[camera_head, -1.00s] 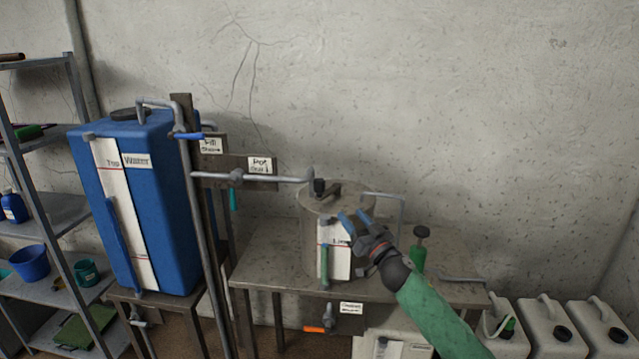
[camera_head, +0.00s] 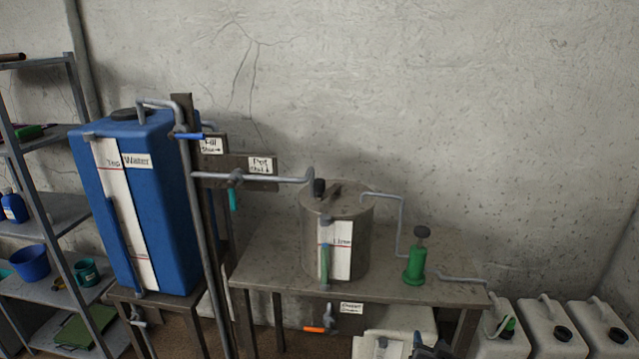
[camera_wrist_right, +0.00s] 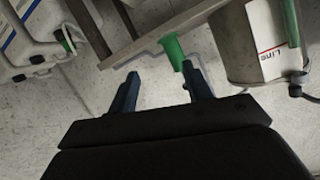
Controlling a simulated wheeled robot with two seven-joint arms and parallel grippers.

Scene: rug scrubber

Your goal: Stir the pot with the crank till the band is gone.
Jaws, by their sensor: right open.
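The grey metal pot (camera_head: 363,240) stands upright on the bench, with a white card (camera_head: 341,250) marked with a line and a gauge tube (camera_head: 324,262) with green in it on its front. The crank (camera_head: 319,187) is on the lid, its black knob at the lid's left side. I cannot make out a separate band. The pot also shows in the right wrist view (camera_wrist_right: 235,48). My right gripper (camera_head: 430,351) is only partly in the head view, low and apart from the pot. In the right wrist view its fingers (camera_wrist_right: 160,88) are spread and empty.
A green hand pump (camera_head: 414,265) stands right of the pot on the metal bench (camera_head: 265,262). A blue water tank (camera_head: 170,215) and pipes stand left. White jerrycans (camera_head: 540,325) line the floor at right. A shelf (camera_head: 55,212) is at far left.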

